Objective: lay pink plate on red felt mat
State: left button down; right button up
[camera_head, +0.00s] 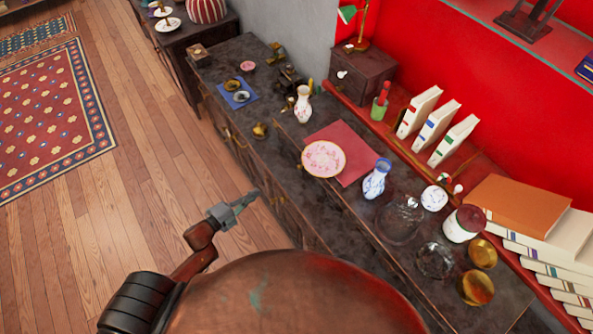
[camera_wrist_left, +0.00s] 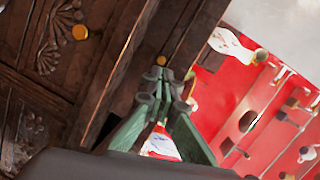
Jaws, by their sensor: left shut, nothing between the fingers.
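The pink plate (camera_head: 323,159), round with a patterned face and a gold rim, lies face up on the dark cabinet top. It covers the near left part of the red felt mat (camera_head: 352,143) and reaches past the mat's near left edge. My left gripper (camera_head: 252,196) is shut and empty, in front of the cabinet and apart from the plate. Its closed fingers also show in the left wrist view (camera_wrist_left: 160,84), in front of the cabinet's dark carved wood. My right gripper is not in view.
A white flowered vase (camera_head: 303,104) stands behind the mat's left corner. A blue and white vase (camera_head: 375,182) stands close to its right corner. Glass dishes (camera_head: 400,220) and a lidded jar (camera_head: 463,223) stand further right. Bare cabinet top lies left of the plate.

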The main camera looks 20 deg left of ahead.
pick_arm(q)
jog(key=d+r+m+h, duration=0.4)
jog(key=d+r+m, duration=0.1)
jog(key=r, duration=0.4)
jog(key=x, duration=1.3)
jog(key=shift+d+f+p, duration=0.2)
jog(key=shift+d+p, duration=0.1)
jog(key=shift+d, duration=0.1)
jog(key=shift+w, duration=0.1)
